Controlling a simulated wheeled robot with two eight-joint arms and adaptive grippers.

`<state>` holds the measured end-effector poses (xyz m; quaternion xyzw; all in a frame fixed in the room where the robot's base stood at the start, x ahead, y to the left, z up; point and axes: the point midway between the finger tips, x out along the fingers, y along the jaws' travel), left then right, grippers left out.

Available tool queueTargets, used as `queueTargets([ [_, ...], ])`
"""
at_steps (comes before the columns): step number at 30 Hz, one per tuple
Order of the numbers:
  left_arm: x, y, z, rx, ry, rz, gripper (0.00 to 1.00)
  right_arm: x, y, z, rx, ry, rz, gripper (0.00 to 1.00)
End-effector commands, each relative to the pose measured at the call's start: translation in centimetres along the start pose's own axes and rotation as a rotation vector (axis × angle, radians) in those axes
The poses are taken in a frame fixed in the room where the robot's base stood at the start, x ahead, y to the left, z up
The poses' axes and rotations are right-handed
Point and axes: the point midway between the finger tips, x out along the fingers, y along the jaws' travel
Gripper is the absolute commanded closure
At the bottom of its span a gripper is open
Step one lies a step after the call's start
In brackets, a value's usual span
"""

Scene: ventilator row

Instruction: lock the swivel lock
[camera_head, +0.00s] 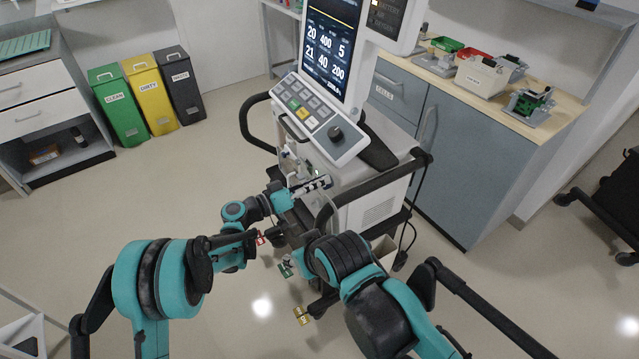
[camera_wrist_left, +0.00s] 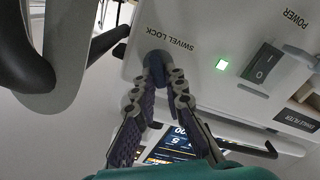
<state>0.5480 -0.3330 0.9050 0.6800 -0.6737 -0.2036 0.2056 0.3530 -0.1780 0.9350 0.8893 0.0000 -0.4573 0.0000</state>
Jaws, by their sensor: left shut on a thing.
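The swivel lock (camera_wrist_left: 158,58) is a small dark knob on the ventilator's white panel, with the words SWIVEL LOCK printed beside it in the left wrist view. My left gripper (camera_wrist_left: 164,82) has its fingertips on both sides of the knob and is shut on it. In the head view my left gripper (camera_head: 318,184) reaches the side of the ventilator (camera_head: 365,185), below the screen, and the knob cannot be made out there. My right arm comes in from the lower right, in front of the ventilator; its fingers cannot be made out clearly.
A green light (camera_wrist_left: 221,65) and a power switch (camera_wrist_left: 265,66) sit beside the lock. A black handle (camera_head: 385,180) runs along the ventilator. Bins (camera_head: 118,105) stand at the back left; floor between is clear.

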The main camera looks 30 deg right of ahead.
Motion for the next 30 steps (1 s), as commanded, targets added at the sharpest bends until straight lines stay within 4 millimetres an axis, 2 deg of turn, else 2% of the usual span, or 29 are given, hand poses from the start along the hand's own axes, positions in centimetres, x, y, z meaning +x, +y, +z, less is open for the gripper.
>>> queueTargets([
  [21, -0.02, -0.69, 0.20, -0.670, 0.000, -0.001, 1.00, 0.53, 0.00, 0.38, 0.000, 0.000, 0.000, 0.60],
  [30, -0.03, -0.83, 0.35, -0.878, 0.001, -0.001, 1.00, 0.52, 0.00, 0.37, 0.000, 0.000, 0.000, 0.60],
])
